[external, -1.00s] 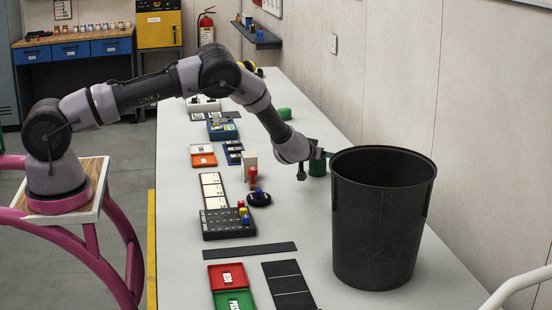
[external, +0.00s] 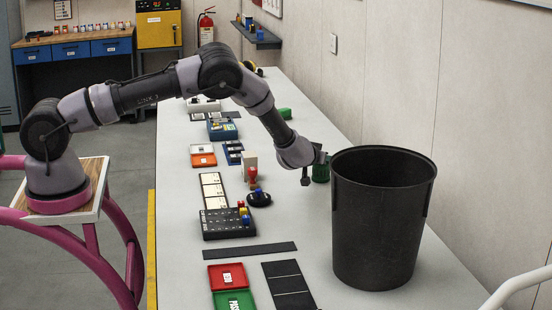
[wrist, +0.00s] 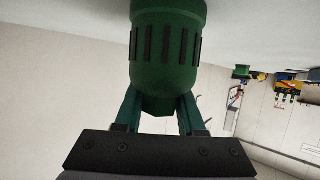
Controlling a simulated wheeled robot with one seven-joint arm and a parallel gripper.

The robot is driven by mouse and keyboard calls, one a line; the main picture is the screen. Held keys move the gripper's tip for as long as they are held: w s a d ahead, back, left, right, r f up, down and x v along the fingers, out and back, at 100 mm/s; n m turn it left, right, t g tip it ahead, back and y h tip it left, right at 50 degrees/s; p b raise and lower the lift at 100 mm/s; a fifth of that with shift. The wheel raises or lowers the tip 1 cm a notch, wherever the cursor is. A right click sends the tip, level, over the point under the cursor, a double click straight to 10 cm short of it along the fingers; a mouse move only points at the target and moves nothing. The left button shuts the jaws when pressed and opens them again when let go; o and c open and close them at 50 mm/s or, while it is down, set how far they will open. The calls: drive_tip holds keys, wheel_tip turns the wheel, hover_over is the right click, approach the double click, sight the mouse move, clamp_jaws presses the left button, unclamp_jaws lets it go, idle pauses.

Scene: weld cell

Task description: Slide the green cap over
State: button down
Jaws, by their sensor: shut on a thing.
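The green cap (wrist: 165,50) fills the upper middle of the wrist view, a dark green ribbed cylinder with a narrower rounded end toward me. My gripper (wrist: 160,108) has one finger on either side of that end and is shut on it. In the external view the cap (external: 321,173) stands at the table surface just left of the black bin, partly hidden by my gripper (external: 314,169). I cannot tell whether it touches the table or the bin.
A tall black bin (external: 385,220) stands close on the right. A black round stand (external: 259,199) and a red stamp (external: 252,175) are to the left. Another green piece (external: 285,114) lies farther back. The table (external: 300,225) is clear in front of my gripper.

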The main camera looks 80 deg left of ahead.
drive_tip(key=d, duration=1)
drive_tip(key=d+f, duration=0.1)
drive_tip(key=d, duration=0.4)
drive_tip(key=shift+s+d, duration=0.15)
drive_tip(key=shift+d, duration=0.25)
drive_tip(key=shift+c, duration=2.2)
unclamp_jaws()
drive_tip(key=shift+w+a+r, duration=0.15)
drive_tip(key=shift+w+r, duration=0.05)
drive_tip(key=shift+r, duration=0.4)
wheel_tip(320, 180, up, 9)
